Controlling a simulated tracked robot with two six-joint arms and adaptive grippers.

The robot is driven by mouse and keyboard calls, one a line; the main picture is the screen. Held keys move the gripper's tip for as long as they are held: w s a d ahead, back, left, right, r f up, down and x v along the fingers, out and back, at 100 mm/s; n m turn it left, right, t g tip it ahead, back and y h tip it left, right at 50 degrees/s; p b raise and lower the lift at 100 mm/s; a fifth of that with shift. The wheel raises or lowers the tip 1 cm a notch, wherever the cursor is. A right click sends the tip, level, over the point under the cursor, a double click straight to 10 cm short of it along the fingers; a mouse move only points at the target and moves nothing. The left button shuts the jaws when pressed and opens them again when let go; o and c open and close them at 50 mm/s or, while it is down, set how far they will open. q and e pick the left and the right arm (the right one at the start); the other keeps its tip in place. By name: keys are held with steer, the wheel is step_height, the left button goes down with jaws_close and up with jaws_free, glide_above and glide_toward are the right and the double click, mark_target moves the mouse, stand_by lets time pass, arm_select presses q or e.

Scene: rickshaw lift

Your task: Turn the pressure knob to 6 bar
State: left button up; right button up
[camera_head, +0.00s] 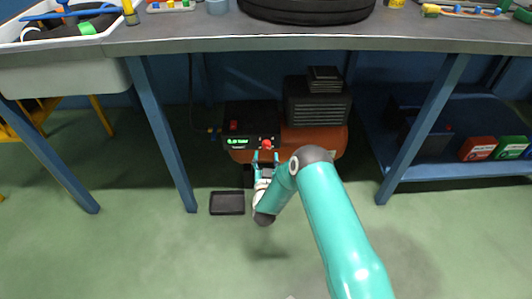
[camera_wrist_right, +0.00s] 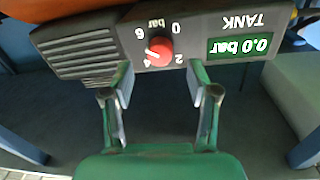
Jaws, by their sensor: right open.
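The red pressure knob (camera_wrist_right: 159,51) sits on the compressor's dark panel. It also shows in the head view as a small red spot (camera_head: 267,145). The wrist view shows it upside down, with 0, 2, 4 and 6 marked around it. Its white pointer mark lies on the picture's left side, near the 4. The green tank display (camera_wrist_right: 240,46) reads 0.0 bar. My right gripper (camera_wrist_right: 160,85) is open and empty, with its fingers spread to either side just short of the knob. It also shows in the head view (camera_head: 265,158). My left gripper is not in view.
The compressor (camera_head: 318,140), with an orange tank, stands under the workbench (camera_head: 190,38). Blue bench legs stand on both sides. A black tray (camera_head: 227,203) lies on the floor. Red and green boxes sit on the blue shelf (camera_head: 430,170) at right. Open floor lies in front.

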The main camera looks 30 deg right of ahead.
mark_target(266, 148)
steer(key=shift+b+x, duration=0.45)
steer(key=shift+x, duration=1.85)
jaws_close()
steer(key=shift+f+m+b, duration=0.1)
steer(key=shift+m+b, duration=0.3)
steer(key=shift+m, duration=0.1)
steer(key=shift+m+b, duration=0.3)
steer(key=shift+m, duration=0.2)
jaws_free()
